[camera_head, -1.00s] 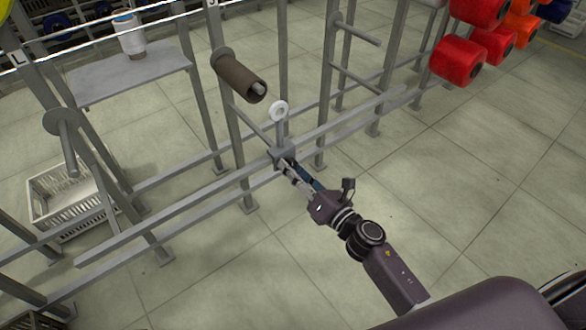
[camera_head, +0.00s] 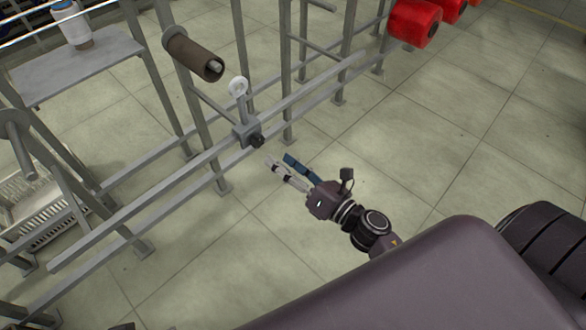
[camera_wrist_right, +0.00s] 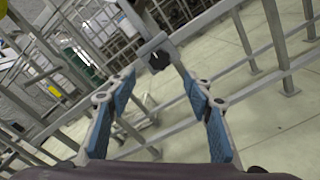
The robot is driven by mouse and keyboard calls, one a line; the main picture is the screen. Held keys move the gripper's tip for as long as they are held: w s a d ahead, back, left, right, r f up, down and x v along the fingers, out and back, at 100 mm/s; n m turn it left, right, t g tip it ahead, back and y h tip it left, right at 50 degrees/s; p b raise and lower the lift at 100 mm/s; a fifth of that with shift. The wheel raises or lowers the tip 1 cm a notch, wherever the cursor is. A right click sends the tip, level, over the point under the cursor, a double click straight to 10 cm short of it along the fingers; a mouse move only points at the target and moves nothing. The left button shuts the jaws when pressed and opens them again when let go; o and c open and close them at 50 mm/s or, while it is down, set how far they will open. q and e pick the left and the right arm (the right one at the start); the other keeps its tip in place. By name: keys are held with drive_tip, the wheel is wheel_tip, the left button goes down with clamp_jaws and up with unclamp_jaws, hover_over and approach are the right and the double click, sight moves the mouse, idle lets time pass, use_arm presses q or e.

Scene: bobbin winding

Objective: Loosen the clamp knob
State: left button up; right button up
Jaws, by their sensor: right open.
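The dark clamp knob (camera_head: 257,141) sits on the front of a grey clamp block (camera_head: 241,131) on the frame's rail. In the right wrist view the knob (camera_wrist_right: 158,61) shows ahead, beyond and between the fingertips. A post with a white ring-shaped guide (camera_head: 238,87) stands up from the block. My right gripper (camera_head: 279,161) is open and empty, apart from the knob, just below and to the right of it. In the right wrist view its blue-padded fingers (camera_wrist_right: 158,82) are spread wide. My left gripper is not in view.
A brown tube (camera_head: 195,55) sticks out on a peg above the rail. Grey rails (camera_head: 160,214) and uprights run across the left side. A white crate (camera_head: 45,215) stands on the floor at left. Red spools (camera_head: 415,22) hang at upper right.

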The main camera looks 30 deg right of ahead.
drive_tip(key=v, duration=0.3)
drive_tip(key=shift+s+d, duration=0.1)
drive_tip(key=shift+s, duration=0.2)
